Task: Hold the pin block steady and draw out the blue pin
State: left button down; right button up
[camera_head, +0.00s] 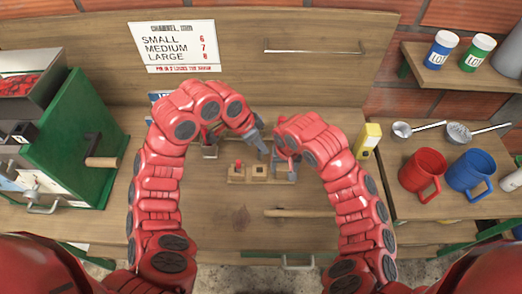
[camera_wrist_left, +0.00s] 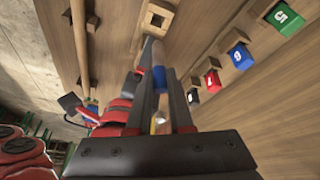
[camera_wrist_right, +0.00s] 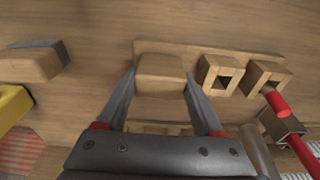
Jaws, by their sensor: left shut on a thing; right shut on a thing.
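The pin block (camera_head: 247,180) is a wooden base on the table with two square sockets and a raised wooden end. My right gripper (camera_wrist_right: 160,85) is shut on that wooden end (camera_wrist_right: 160,68), one finger on each side. Both sockets show dark openings in the right wrist view. My left gripper (camera_head: 262,147) is above and behind the block, shut on the blue pin (camera_wrist_left: 160,78). In the left wrist view the pin shows as a short blue piece between the fingers, apart from the nearest socket (camera_wrist_left: 157,18). A red piece (camera_head: 238,163) shows at the left socket.
Numbered green (camera_wrist_left: 285,18), blue (camera_wrist_left: 241,57) and red (camera_wrist_left: 213,81) tags sit at the table's back. A wooden bar (camera_head: 300,213) runs along the front. A yellow block (camera_head: 367,140) stands right, with red (camera_head: 422,172) and blue (camera_head: 470,172) mugs beyond. A green machine (camera_head: 80,140) stands left.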

jog(key=o, duration=1.5)
